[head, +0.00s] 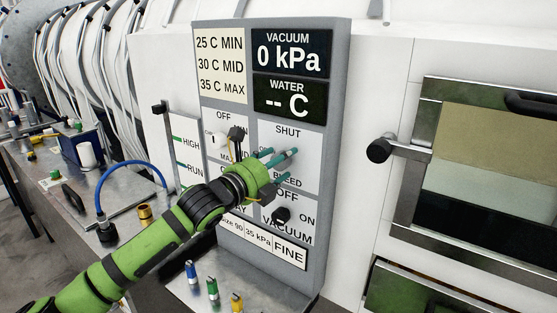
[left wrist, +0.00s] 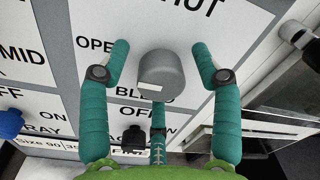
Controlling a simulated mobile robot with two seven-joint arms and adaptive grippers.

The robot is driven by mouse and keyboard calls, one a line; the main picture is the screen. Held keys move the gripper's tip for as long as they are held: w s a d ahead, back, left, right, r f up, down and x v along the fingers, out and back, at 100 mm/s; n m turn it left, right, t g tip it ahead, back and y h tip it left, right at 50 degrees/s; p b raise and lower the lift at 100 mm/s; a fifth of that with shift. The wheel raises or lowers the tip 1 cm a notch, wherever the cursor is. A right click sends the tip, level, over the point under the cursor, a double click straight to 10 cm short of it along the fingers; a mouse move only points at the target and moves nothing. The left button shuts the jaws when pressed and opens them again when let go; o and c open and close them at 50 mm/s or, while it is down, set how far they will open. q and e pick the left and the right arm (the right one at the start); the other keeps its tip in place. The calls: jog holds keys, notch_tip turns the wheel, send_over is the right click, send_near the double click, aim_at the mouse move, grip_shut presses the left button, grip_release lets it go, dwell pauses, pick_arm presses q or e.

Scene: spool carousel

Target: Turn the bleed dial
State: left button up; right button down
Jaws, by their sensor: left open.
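The bleed dial (left wrist: 161,72) is a grey round knob with a white mark on its lower left face, on the white panel plate labelled SHUT, OPEN and BLEED. In the head view my gripper hides it. My left gripper (head: 278,160) is at the control panel (head: 337,130), in front of the bleed plate. In the left wrist view the left gripper (left wrist: 160,62) is open, with green fingers left and right of the dial and a third below it. Gaps show between the side fingers and the dial. My right gripper is not in view.
A black vacuum knob (head: 281,214) sits below the bleed plate. Displays above read VACUUM 0 kPa (head: 290,56) and WATER -- C (head: 281,97). A black-knobbed handle (head: 379,150) juts out at right. Small blue, green and yellow items stand below the panel.

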pick_arm(q)
jog(key=c, duration=1.1)
jog(key=shift+c, duration=0.2)
